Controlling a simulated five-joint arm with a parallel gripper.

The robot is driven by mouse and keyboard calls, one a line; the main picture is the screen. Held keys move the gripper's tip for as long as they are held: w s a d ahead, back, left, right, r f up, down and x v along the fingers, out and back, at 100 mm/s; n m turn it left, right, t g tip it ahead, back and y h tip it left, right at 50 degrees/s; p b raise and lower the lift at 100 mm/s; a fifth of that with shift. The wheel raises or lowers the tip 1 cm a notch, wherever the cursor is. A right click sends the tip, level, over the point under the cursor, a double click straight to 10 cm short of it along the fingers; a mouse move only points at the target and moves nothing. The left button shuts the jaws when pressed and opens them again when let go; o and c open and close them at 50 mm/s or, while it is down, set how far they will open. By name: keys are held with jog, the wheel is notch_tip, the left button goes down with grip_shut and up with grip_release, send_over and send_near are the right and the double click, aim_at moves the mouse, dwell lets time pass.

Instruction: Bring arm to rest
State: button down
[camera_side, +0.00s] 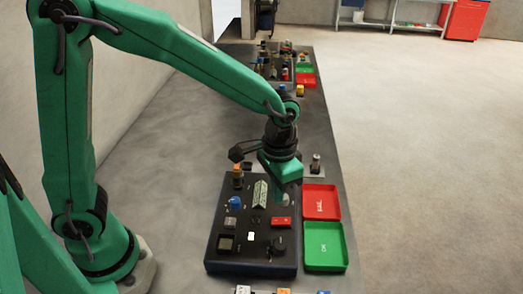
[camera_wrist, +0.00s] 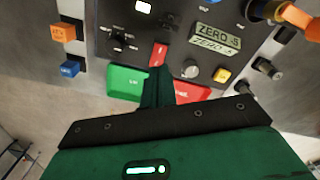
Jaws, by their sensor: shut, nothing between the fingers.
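My gripper (camera_side: 283,196) hangs from the green arm above the near black panel, in the side view. In the wrist view my gripper (camera_wrist: 158,74) points over the panel with its fingers together and empty. The black panel (camera_side: 213,256) lies on the grey bench and carries a blue knob (camera_side: 236,202), a red part (camera_side: 281,222), a white button and dark switches. The wrist view shows a display reading "ZERO" (camera_wrist: 217,31) and a red switch (camera_wrist: 158,54). I cannot tell the exact height of the fingertips over the panel.
A red tray (camera_side: 335,211) and a green tray (camera_side: 342,260) lie right of the panel. Small blocks sit along the bench's front edge. A second panel with green and red trays (camera_side: 306,80) stands further back. Bare bench (camera_side: 165,170) lies left of the panel.

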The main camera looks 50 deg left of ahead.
jog(key=shift+r, duration=0.1)
jog(key=s+a+r+n+t, duration=0.3)
jog(key=s+a+r+t, duration=0.2)
jog(key=s+a+r, duration=0.7)
jog(key=shift+s+a+t, duration=0.3)
jog(key=shift+a, duration=0.75)
